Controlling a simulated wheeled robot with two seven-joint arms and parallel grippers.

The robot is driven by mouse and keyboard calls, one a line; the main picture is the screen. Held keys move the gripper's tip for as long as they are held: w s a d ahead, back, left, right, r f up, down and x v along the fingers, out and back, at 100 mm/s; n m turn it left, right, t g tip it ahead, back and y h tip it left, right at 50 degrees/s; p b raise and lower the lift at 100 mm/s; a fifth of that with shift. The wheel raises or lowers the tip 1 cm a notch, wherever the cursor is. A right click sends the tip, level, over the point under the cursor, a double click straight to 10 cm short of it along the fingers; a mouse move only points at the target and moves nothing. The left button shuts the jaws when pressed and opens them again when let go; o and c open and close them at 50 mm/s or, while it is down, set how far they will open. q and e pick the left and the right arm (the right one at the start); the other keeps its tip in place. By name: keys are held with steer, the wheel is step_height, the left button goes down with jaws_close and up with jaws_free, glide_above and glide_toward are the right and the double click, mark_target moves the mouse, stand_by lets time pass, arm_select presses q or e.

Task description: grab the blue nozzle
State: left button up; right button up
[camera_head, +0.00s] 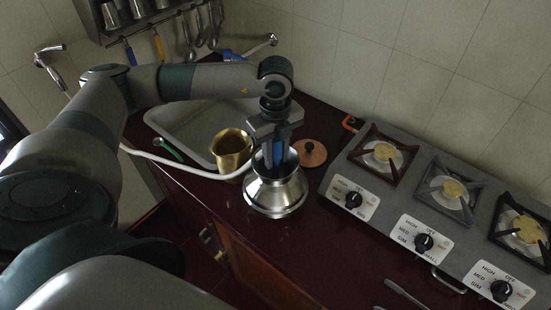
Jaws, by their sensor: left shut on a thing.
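The blue nozzle (277,152) shows as a narrow blue strip between the fingers of my left gripper (273,160). My left gripper points down and is shut on it. The fingertips reach into the mouth of a shiny metal pot (275,193) on the dark red counter. The lower end of the nozzle is hidden by the fingers and the pot's rim. My right gripper is not in view.
A brass pot (232,150) stands close left of the metal pot, by a sink (190,122). A white hose (180,164) crosses the counter's left part. A copper lid (310,153) lies right of the pot. A stove (440,200) with several burners fills the right side.

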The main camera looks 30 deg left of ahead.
mark_target(276, 140)
arm_select(q)
step_height(276, 140, up, 8)
steer(key=b, duration=0.3)
steer(key=shift+r+b, duration=0.15)
steer(key=shift+b, duration=0.2)
steer(key=shift+r, duration=0.45)
